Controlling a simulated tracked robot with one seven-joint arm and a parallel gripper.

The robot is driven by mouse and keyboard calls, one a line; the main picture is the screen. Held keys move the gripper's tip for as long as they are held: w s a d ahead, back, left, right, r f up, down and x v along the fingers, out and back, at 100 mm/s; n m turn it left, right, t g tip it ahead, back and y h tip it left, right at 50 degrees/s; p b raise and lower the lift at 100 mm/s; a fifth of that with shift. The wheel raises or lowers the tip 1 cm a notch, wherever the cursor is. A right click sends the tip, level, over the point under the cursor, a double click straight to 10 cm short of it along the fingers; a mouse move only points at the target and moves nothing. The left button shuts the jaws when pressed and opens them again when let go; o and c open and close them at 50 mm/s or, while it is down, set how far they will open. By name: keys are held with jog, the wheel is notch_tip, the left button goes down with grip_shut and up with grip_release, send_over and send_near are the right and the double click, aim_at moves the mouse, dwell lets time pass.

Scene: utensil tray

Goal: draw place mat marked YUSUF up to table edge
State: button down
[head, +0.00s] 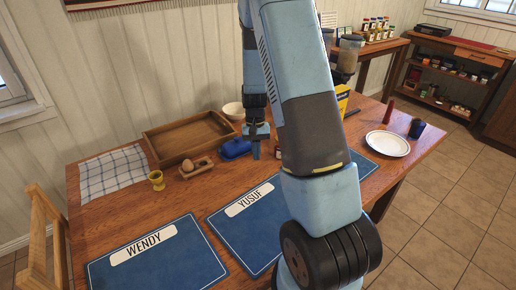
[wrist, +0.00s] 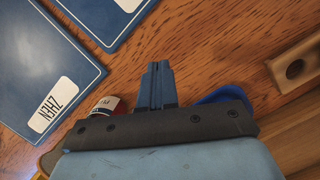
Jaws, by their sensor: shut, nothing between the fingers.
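The blue mat marked YUSUF (head: 240,222) lies flat on the wooden table, right of the WENDY mat (head: 150,265). My arm hides its right part in the head view. In the wrist view a blue mat (wrist: 100,15) at the top edge shows part of a white label; its name is cut off. My gripper (head: 256,153) is shut and empty, pointing down beyond the YUSUF mat's far side, near a blue dish (head: 235,148). In the wrist view its fingers (wrist: 157,70) are together over bare wood, apart from the mats.
The ZHEN mat (wrist: 45,80) shows at left in the wrist view. A jar (wrist: 104,106) and the blue dish flank my fingers. A wooden egg holder (head: 197,170), egg cup (head: 156,180), wooden tray (head: 157,138), bowl (head: 233,110) and plate (head: 388,143) stand around.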

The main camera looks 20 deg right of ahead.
aim_at(259, 185)
jog(key=x, duration=0.5)
jog(key=shift+s+a+f, duration=0.1)
jog(key=shift+s+f, duration=0.05)
jog(key=shift+f, duration=0.15)
jog(key=shift+s+a, duration=0.15)
jog(key=shift+s, duration=0.35)
jog(key=shift+s+a, duration=0.15)
jog(key=shift+s, duration=0.35)
jog(key=shift+s+a, duration=0.3)
jog(key=shift+s, duration=0.6)
jog(key=shift+s, duration=0.9)
jog(key=shift+s+a, duration=0.15)
jog(key=shift+a, duration=0.4)
